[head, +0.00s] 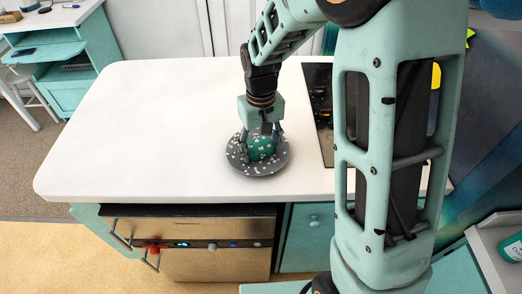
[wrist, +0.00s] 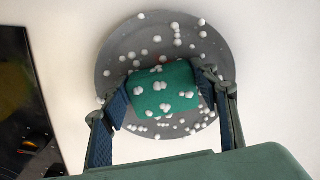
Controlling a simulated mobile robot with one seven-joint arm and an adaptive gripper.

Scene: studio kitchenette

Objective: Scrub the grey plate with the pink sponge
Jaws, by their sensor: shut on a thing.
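The grey plate (head: 276,166) lies on the white counter, left of the black hob. In the wrist view the plate (wrist: 116,48) is dotted with small white beads, like suds. My gripper (head: 262,139) points down over the plate and is shut on a green sponge (head: 261,150), one finger on each side. No pink sponge shows; the held sponge (wrist: 163,92) looks green and also carries white beads. It sits at the plate's surface, but its underside is hidden, so contact is not clear.
The black hob (head: 319,90) is close to the right of the plate. The white counter (head: 150,120) is clear to the left. An oven-like appliance (head: 215,250) is below the front edge. A teal desk unit (head: 62,62) stands at the far left.

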